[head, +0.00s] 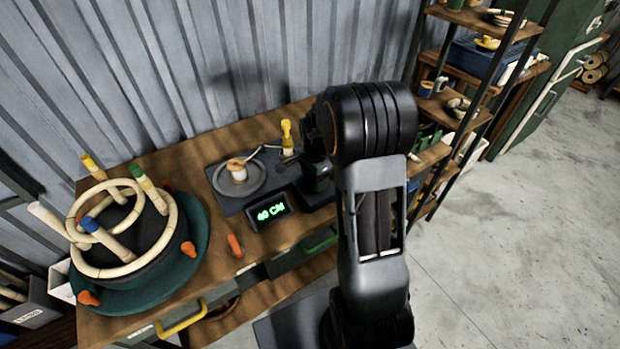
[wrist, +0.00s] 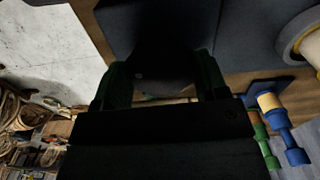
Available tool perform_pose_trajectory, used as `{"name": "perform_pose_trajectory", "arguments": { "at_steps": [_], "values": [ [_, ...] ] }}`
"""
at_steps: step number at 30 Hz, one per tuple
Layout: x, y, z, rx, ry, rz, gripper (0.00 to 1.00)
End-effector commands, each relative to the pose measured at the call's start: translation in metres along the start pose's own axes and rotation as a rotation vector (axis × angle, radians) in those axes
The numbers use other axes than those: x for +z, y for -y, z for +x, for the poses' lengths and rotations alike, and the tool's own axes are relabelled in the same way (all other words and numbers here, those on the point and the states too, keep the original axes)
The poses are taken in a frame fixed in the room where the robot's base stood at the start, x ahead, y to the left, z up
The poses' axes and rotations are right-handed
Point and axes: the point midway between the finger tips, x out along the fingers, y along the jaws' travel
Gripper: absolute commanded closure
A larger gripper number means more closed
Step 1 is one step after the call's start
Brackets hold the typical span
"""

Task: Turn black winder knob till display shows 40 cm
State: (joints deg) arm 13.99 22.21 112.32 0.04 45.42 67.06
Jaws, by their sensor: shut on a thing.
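The winder's display (head: 270,212) reads "40 CM" in green figures at the front of the dark winder plate (head: 222,190). A round grey disc (head: 258,186) with a pale spool (head: 238,171) sits on that plate. My gripper (head: 316,180) is at the right end of the winder, partly hidden by my arm in the head view. In the wrist view my gripper (wrist: 162,88) has its green-sided fingers on both sides of the black knob (wrist: 160,62) and is shut on it. The knob is very dark there, so its turn angle cannot be told.
A rattan ring form (head: 125,225) with coloured pegs stands on a green turntable (head: 198,235) at the left of the wooden bench (head: 190,150). Orange pieces lie nearby. A shelf rack (head: 480,75) stands to the right, with open floor (head: 520,230) beyond.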

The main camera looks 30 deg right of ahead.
Motion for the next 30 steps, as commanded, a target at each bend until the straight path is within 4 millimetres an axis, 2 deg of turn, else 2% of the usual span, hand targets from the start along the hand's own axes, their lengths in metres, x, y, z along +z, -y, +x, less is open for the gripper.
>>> {"name": "perform_pose_trajectory", "arguments": {
  "at_steps": [2,3,11,18,22,26,30],
  "values": [
    [-0.002,-0.002,0.001,0.005,-0.002,0.0,0.57],
    [-0.002,-0.002,0.001,0.005,-0.002,0.0,0.32],
    [0.001,0.0,0.0,0.003,-0.001,-0.005,0.08],
    [0.001,0.0,-0.001,0.001,-0.001,-0.005,0.08],
    [0.001,0.001,-0.009,-0.002,-0.002,-0.005,0.08],
    [0.002,0.001,-0.031,-0.003,-0.002,-0.007,0.08],
    [0.002,0.001,-0.061,-0.004,-0.003,-0.007,0.08]
  ]
}}
